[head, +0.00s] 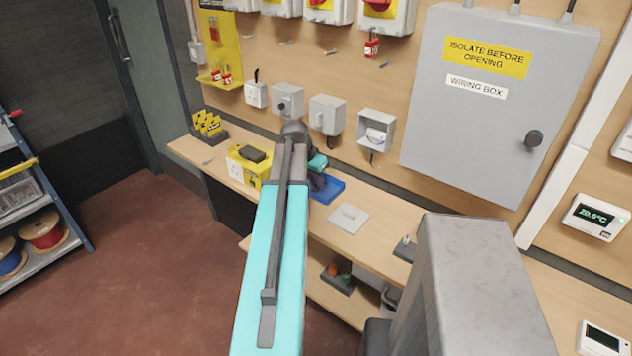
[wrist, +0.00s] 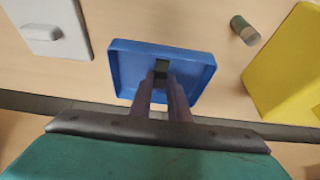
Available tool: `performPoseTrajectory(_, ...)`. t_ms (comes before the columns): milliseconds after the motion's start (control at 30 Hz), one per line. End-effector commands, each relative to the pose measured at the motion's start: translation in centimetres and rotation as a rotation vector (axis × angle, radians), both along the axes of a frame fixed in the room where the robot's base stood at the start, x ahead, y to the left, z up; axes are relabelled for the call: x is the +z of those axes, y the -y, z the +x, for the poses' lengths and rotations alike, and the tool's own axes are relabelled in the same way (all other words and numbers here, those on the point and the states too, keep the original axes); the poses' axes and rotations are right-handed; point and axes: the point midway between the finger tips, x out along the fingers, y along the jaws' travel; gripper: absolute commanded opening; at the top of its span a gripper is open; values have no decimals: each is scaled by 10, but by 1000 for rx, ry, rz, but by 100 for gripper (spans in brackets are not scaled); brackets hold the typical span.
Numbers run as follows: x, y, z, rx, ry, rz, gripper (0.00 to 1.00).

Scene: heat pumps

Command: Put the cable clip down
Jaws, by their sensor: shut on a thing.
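The cable clip (wrist: 161,69) is a small dark block in the wrist view, between the fingertips of my gripper (wrist: 161,80). My gripper is shut on it. The clip shows over the blue tray (wrist: 122,68), inside its rim in the picture; I cannot tell whether it touches the tray floor. In the head view the blue tray (head: 333,190) lies on the workbench, partly hidden by my arm. The clip cannot be made out there.
A yellow box (head: 235,169) stands left of my arm on the bench (head: 370,212). Wall boxes (head: 326,113) and a large wiring box (head: 480,130) rise behind.

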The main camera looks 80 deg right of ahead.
Motion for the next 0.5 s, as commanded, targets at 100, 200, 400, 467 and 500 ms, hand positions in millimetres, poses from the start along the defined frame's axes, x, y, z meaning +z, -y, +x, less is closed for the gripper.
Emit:
performPoseTrajectory(100,-1,0,0,0,0,0,21)
performPoseTrajectory(200,-1,0,0,0,0,0,35)
performPoseTrajectory(400,-1,0,0,1,0,0,35)
performPoseTrajectory(467,-1,0,0,1,0,0,35)
performPoseTrajectory(500,-1,0,0,1,0,0,35)
